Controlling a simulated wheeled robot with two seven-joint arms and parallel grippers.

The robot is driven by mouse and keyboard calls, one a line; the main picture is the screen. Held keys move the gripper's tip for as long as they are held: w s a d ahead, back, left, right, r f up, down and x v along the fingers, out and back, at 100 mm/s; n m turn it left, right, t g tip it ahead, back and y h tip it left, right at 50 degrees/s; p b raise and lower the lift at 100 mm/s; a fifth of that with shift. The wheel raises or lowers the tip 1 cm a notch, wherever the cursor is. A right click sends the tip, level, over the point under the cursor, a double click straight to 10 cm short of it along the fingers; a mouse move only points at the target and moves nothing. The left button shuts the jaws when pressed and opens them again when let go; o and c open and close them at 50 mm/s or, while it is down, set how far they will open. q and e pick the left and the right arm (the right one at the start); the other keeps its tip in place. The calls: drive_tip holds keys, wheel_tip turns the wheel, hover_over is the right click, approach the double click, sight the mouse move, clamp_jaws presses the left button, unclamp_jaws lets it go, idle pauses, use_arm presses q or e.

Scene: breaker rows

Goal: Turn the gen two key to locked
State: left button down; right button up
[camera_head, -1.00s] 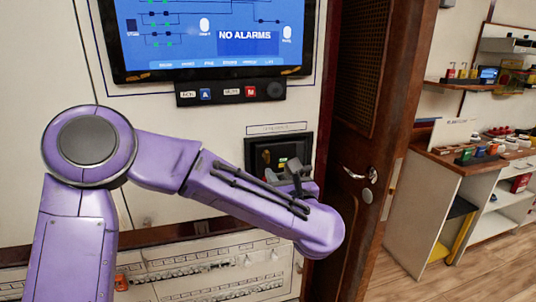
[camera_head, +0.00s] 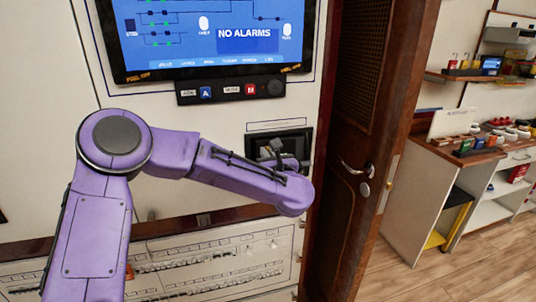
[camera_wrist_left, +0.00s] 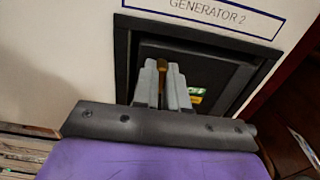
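The generator 2 panel is a dark recessed box (camera_head: 302,142) on the white wall, below the screen. In the left wrist view its black frame (camera_wrist_left: 122,50) sits under a "GENERATOR 2" label (camera_wrist_left: 205,8). My left gripper (camera_head: 276,152) is at the box's opening. In the left wrist view the two grey fingers of my left gripper (camera_wrist_left: 162,72) are close together, one on each side of the brass-coloured gen two key (camera_wrist_left: 162,70), and look shut on it. The key's angle and position marks are hidden by the fingers. My right gripper is not in view.
A screen (camera_head: 215,35) reading "NO ALARMS" and a button strip (camera_head: 229,90) are above. A brown door (camera_head: 365,120) with a handle (camera_head: 358,170) stands close on the right. Breaker rows (camera_head: 200,265) lie below. Shelves and a cabinet (camera_head: 425,200) are farther right.

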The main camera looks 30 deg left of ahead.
use_arm(q)
drive_tip(key=shift+m, duration=0.4)
drive_tip(key=m+p, duration=0.1)
drive_tip(key=m, duration=1.6)
drive_tip(key=shift+w+d+f, duration=0.1)
drive_tip(key=shift+m, duration=0.3)
idle(0.3)
drive_tip(key=c, duration=1.2)
unclamp_jaws()
drive_tip(key=shift+o, duration=0.2)
